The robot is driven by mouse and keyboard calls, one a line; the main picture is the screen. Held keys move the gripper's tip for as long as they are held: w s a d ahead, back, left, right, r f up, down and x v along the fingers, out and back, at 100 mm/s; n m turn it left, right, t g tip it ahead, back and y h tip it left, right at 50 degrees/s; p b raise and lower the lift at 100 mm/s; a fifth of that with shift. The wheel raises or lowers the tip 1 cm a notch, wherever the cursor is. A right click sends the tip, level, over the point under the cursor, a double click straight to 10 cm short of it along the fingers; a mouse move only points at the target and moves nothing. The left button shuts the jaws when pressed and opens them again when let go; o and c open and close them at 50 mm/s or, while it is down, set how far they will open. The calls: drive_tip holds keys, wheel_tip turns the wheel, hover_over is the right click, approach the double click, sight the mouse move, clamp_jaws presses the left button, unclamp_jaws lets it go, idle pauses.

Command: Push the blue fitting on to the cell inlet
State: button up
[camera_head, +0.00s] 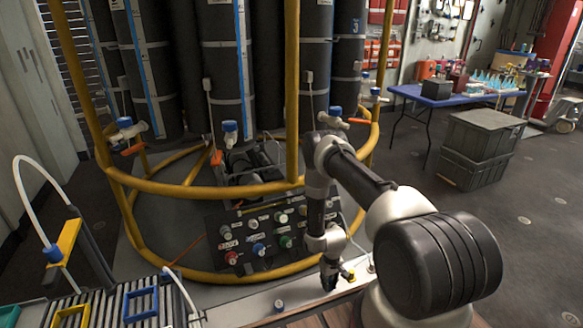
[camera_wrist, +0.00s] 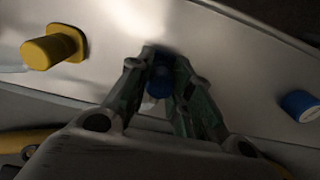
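In the wrist view, a dark blue fitting (camera_wrist: 159,80) sits between the tips of my gripper (camera_wrist: 160,68). Both fingers close in on it and seem to touch its sides. The fitting is in shadow and partly hidden by the fingers, and its far end lies against or just above the pale metal surface (camera_wrist: 215,60). In the head view my gripper (camera_head: 329,280) points down at the pale ledge (camera_head: 245,311), and the held fitting is hidden there. I cannot make out the cell inlet; whatever lies under the fitting is hidden.
A yellow fitting (camera_wrist: 52,49) stands left of my gripper; it also shows in the head view (camera_head: 349,275). A blue cylinder with a pale end (camera_wrist: 300,106) lies to the right. A knob panel (camera_head: 262,236) and yellow rail (camera_head: 235,187) stand behind.

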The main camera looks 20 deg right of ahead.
clamp_jaws()
drive_tip(key=shift+r, duration=0.1)
drive_tip(key=shift+r, duration=2.9)
